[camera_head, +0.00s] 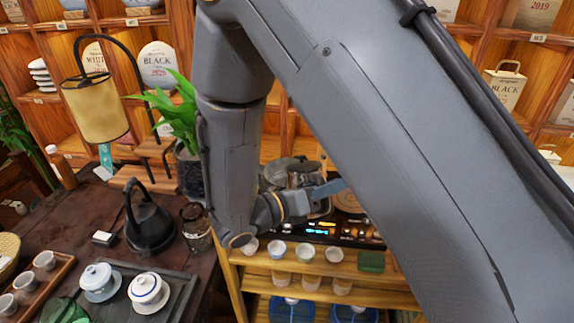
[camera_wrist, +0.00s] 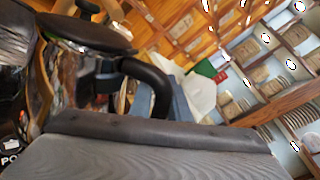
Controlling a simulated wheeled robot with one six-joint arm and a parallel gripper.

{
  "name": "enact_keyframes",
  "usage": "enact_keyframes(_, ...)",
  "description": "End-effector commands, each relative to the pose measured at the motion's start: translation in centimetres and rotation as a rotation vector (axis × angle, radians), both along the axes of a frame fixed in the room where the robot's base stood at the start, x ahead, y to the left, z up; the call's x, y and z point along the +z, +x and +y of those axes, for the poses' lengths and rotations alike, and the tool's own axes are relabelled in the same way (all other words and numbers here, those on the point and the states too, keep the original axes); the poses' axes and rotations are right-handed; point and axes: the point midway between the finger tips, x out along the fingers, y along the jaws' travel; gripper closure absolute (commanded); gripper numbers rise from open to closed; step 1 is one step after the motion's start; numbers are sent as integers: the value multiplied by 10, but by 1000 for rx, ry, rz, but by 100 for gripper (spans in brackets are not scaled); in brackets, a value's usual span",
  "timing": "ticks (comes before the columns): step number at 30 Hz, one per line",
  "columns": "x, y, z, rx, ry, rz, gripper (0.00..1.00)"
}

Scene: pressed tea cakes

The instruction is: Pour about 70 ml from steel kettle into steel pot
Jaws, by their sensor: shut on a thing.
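A shiny steel vessel (camera_head: 303,178), apparently the steel kettle, shows beside my wrist in the head view, partly covered by my arm. In the wrist view, a black curved handle (camera_wrist: 156,84) joins a reflective steel body (camera_wrist: 65,82) with a dark round lid (camera_wrist: 88,34). My gripper (camera_wrist: 160,130) is shut on this handle, and one dark finger pad fills the lower picture. The kettle looks tilted in the wrist view, but that camera may itself be turned. I cannot pick out the steel pot, the kettle's spout or any stream of water.
Below my wrist is a wooden shelf (camera_head: 390,297) with small cups (camera_head: 277,250) and a black appliance with a lit display (camera_head: 322,229). At left, a dark table bears a black kettle (camera_head: 149,225), a glass jar (camera_head: 195,226) and lidded bowls (camera_head: 148,291). A plant (camera_head: 178,115) stands close behind my arm.

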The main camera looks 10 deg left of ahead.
Motion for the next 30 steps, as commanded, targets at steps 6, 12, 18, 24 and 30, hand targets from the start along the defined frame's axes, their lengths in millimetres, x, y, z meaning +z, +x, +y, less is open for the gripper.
enact_keyframes(6, 144, 15, 9, -3, -38, 84, 100)
enact_keyframes(12, 148, 32, 17, -1, -94, 190, 100)
enact_keyframes(18, 157, 42, 21, 0, -129, 261, 100)
enact_keyframes(24, 159, 43, 22, -1, -141, 284, 100)
enact_keyframes(30, 161, 48, 25, 0, -159, 322, 100)
